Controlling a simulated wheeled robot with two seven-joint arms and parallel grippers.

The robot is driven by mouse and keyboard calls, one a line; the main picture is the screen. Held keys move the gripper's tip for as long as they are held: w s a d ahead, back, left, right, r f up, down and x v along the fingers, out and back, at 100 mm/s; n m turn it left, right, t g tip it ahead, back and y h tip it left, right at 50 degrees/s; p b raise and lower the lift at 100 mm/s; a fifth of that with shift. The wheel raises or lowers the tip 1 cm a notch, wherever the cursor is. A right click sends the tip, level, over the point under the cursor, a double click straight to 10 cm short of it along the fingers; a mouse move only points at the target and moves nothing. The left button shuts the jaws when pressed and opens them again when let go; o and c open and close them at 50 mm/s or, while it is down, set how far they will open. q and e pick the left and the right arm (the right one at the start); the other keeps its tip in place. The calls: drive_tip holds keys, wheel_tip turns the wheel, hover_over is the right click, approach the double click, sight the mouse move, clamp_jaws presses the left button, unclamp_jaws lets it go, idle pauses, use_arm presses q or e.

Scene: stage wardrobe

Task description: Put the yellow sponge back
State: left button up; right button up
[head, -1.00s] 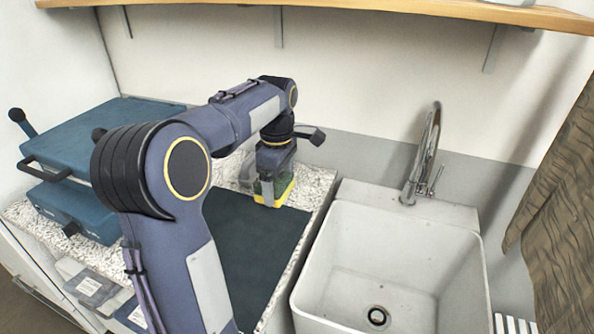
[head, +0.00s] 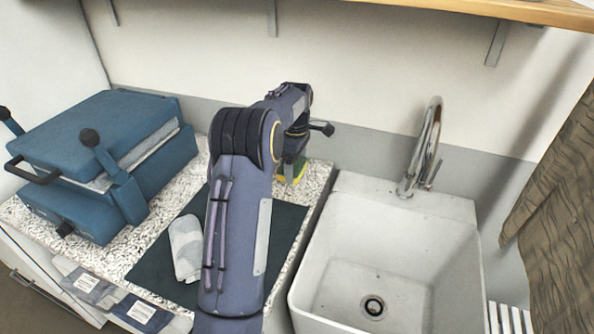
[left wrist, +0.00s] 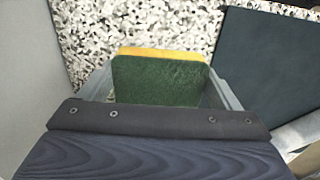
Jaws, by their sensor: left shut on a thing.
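The yellow sponge (head: 300,174), with a dark green scouring side, is at the back of the speckled counter, left of the sink. It fills the middle of the left wrist view (left wrist: 158,82), green face toward the camera with a yellow strip along its top edge. My left gripper (head: 291,165) is shut on the sponge, with a grey finger on each side of it. My arm hides part of the gripper and the counter in the head view. I cannot tell whether the sponge touches the counter. My right gripper is not in view.
A dark mat (head: 158,270) lies on the speckled counter (head: 200,205), with a rolled pale cloth (head: 186,248) on it. A blue hinged machine (head: 95,135) stands at left. A white sink (head: 385,265) with a tall tap (head: 428,150) is at right. A wooden shelf (head: 500,10) hangs above.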

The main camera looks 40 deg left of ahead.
use_arm(q)
drive_tip(key=shift+w+a+f, duration=0.1)
drive_tip(key=shift+w+f, duration=0.25)
drive_tip(key=shift+f, duration=1.7)
